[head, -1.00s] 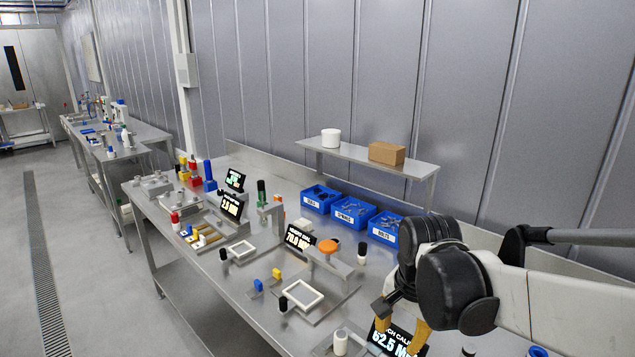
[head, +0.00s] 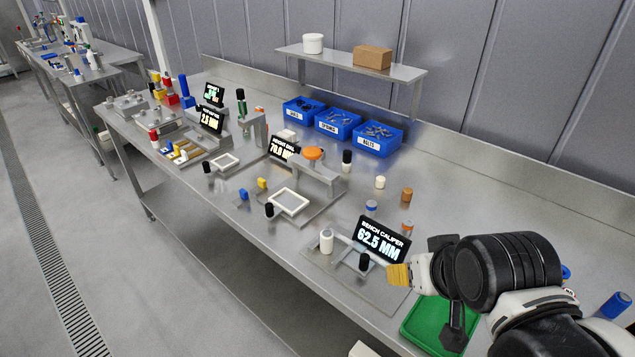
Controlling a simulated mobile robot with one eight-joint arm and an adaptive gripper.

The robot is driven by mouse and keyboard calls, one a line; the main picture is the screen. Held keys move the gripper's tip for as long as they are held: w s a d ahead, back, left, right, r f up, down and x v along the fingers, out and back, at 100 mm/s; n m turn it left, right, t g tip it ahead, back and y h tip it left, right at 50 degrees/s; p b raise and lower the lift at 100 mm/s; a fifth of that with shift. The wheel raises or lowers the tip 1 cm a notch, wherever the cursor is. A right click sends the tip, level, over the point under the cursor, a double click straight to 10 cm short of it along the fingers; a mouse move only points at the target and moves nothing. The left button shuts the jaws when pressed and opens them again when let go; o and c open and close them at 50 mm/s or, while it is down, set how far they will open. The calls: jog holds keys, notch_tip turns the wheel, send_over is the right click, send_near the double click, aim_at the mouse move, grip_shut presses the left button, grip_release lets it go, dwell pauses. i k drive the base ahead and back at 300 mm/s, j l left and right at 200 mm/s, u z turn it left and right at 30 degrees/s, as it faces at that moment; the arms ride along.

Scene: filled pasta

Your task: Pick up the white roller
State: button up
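A white roller-like cylinder (head: 326,240) stands upright at the left end of the bench caliper, whose display (head: 382,239) reads 62.5 MM. A shorter white cylinder (head: 380,182) stands farther back on the bench. I cannot tell for certain which one is the white roller. My gripper (head: 399,275) is above the front right of the bench, to the right of the caliper's black knob and apart from both white cylinders. One yellowish fingertip pad shows. The other finger is not clearly seen, so its opening cannot be judged. Nothing held is visible.
A green tray (head: 412,330) lies under my gripper. Brown (head: 407,195) and blue-topped (head: 371,207) cylinders stand behind the caliper. Blue bins (head: 377,139) line the back below a raised shelf (head: 340,66).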

aim_at(327, 244)
jog(key=k+j+z, duration=0.1)
jog(key=j+z, duration=0.2)
jog(key=k+j+z, duration=0.25)
jog(key=j, duration=0.15)
jog(key=j+z, duration=0.3)
jog(key=k+j, duration=0.05)
